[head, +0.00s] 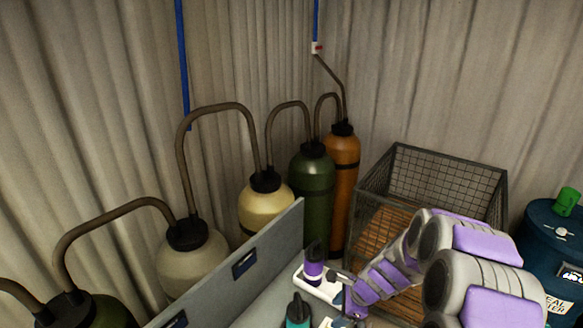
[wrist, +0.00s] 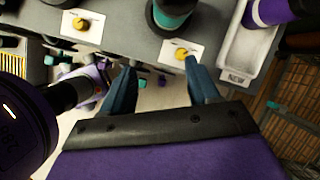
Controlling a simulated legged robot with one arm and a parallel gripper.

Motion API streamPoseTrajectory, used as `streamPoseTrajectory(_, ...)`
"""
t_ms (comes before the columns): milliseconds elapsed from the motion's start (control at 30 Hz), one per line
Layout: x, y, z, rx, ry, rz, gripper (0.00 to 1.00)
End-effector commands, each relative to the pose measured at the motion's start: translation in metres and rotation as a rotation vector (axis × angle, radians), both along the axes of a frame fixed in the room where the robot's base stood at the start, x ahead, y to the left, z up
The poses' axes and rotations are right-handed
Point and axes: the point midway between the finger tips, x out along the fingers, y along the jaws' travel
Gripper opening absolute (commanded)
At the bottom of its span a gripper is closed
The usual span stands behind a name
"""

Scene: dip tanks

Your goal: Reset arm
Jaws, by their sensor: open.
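My gripper (wrist: 160,66) is open in the wrist view, its two blue-grey fingers apart with nothing between them. It points towards a grey bench (wrist: 120,30). In the head view my purple and grey arm reaches in from the lower right, and the gripper end is small and partly hidden near the white tray (head: 322,288). A purple bottle with a black top (head: 313,268) stands in that tray. A teal bottle (head: 298,314) stands nearby on the bench.
Several gas cylinders, including a green one (head: 312,190) and an orange one (head: 342,175), line the corrugated wall behind the bench's grey back panel (head: 242,262). A wire-mesh crate (head: 440,165) and a blue drum (head: 550,240) stand at the right. White cards (wrist: 82,25) lie on the bench.

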Motion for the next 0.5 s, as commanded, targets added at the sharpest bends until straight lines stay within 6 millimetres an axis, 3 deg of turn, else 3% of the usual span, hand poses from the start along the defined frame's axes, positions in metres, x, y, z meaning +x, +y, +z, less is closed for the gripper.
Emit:
streamPoseTrajectory(200, -0.051, 0.031, 0.047, -0.046, -0.080, 0.376, 0.60)
streamPoseTrajectory(500, -0.140, 0.046, 0.089, -0.130, -0.145, 0.860, 0.60)
